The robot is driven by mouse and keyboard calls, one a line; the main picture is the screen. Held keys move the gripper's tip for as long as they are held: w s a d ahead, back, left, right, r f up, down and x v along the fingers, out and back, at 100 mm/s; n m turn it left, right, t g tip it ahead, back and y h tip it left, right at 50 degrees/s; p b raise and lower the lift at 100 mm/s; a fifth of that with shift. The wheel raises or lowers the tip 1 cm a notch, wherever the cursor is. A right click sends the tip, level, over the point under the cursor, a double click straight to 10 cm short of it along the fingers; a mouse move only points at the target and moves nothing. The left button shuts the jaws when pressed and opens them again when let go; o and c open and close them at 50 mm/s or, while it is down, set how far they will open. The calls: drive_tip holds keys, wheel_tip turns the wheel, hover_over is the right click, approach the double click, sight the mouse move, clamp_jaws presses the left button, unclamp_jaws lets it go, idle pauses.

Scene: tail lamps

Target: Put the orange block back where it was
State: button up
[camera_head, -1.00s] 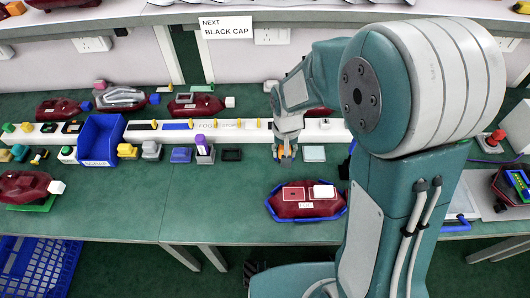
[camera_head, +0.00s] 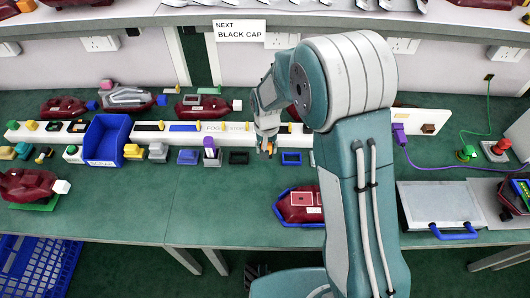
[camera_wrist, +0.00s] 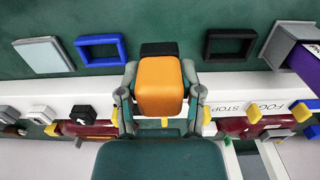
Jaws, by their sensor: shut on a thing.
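My gripper (camera_head: 265,149) is shut on the orange block (camera_wrist: 160,86), with one finger on each side of it. In the head view the orange block (camera_head: 267,147) is small at the fingertips, in front of the long white rail. A dark piece (camera_wrist: 158,48) shows just beyond the block in the wrist view; I cannot tell if it is part of it. An empty blue frame (camera_head: 291,157) lies right of the gripper and an empty black frame (camera_head: 238,157) left of it. The wrist view shows the blue frame (camera_wrist: 101,40) and black frame (camera_wrist: 205,45) on opposite sides.
The white rail (camera_head: 350,126) runs behind the gripper. A purple-topped block (camera_head: 210,143) stands left of the black frame. A blue bin (camera_head: 106,140) stands farther left. A red lamp housing (camera_head: 297,205) is in front, partly hidden by my arm. Green bench between is clear.

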drive_tip(key=shift+w+a+f, duration=0.2)
drive_tip(key=shift+w+f, duration=0.2)
drive_tip(key=shift+f, duration=0.1)
drive_tip(key=shift+w+a+f, duration=0.15)
drive_tip(key=shift+w+f, duration=0.25)
drive_tip(key=shift+f, duration=0.1)
drive_tip(key=shift+w+d+f, duration=0.3)
drive_tip(key=shift+d+f, duration=0.05)
drive_tip(key=shift+f, duration=0.05)
wheel_tip(320, 180, down, 2)
drive_tip(key=shift+d+f, duration=0.15)
drive_tip(key=shift+f, duration=0.35)
drive_tip(key=shift+a+f, duration=0.1)
drive_tip(key=shift+a, duration=0.4)
drive_tip(key=o, duration=1.1)
drive_tip(key=shift+d, duration=0.35)
